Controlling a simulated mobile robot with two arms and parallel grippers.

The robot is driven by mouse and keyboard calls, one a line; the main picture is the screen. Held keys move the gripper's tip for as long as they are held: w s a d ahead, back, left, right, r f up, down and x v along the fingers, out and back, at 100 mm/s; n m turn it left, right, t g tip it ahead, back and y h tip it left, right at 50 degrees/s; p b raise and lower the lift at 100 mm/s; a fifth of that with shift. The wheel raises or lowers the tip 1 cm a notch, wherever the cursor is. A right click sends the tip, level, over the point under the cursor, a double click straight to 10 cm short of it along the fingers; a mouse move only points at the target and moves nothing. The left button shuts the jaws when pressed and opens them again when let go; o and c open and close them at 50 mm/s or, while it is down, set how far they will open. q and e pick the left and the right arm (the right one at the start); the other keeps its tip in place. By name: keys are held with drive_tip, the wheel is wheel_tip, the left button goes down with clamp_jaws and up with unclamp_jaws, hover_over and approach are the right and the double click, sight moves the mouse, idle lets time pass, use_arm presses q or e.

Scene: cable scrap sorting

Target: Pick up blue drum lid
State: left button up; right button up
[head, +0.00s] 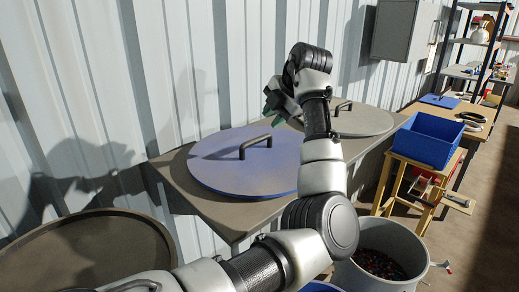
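The blue drum lid (222,172) lies flat on a grey-brown shelf (222,215) against the wall. Its dark bar handle stands up near the middle of the lid. My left gripper (271,108) has dark green fingers and appears just above the handle in the picture, apart from it. The wrist partly hides the fingers, so I cannot tell whether they are open or shut. My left arm covers the right edge of the lid. My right gripper is not in view.
A grey lid (365,122) with a handle lies to the right on the shelf. A grey drum (352,278) holding small dark and coloured scraps stands below. A blue bin (428,139) sits on a wooden stand. A large round dark surface (85,258) fills the lower left.

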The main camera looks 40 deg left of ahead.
sight(257, 139)
use_arm(q)
drive_tip(key=shift+s+a+f+p, duration=0.3)
drive_tip(key=shift+s+a+f, duration=0.1)
drive_tip(key=shift+f, duration=0.25)
drive_tip(key=shift+s+a+f+p, duration=0.25)
drive_tip(key=shift+a+f, duration=0.1)
drive_tip(key=shift+f, duration=0.25)
drive_tip(key=shift+a+f, duration=0.25)
drive_tip(key=shift+f, duration=0.1)
drive_tip(key=p+x, duration=0.1)
drive_tip(key=x, duration=0.1)
drive_tip(key=p+x, duration=0.1)
drive_tip(key=x, duration=0.2)
drive_tip(key=shift+s+f, duration=0.15)
drive_tip(key=shift+s, duration=0.1)
drive_tip(key=shift+a+f, duration=0.2)
drive_tip(key=shift+f, duration=0.1)
drive_tip(key=shift+w, duration=0.1)
drive_tip(key=shift+c, duration=0.4)
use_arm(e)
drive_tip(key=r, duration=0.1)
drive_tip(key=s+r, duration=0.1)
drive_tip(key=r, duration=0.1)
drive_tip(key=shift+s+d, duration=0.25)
use_arm(q)
clamp_jaws()
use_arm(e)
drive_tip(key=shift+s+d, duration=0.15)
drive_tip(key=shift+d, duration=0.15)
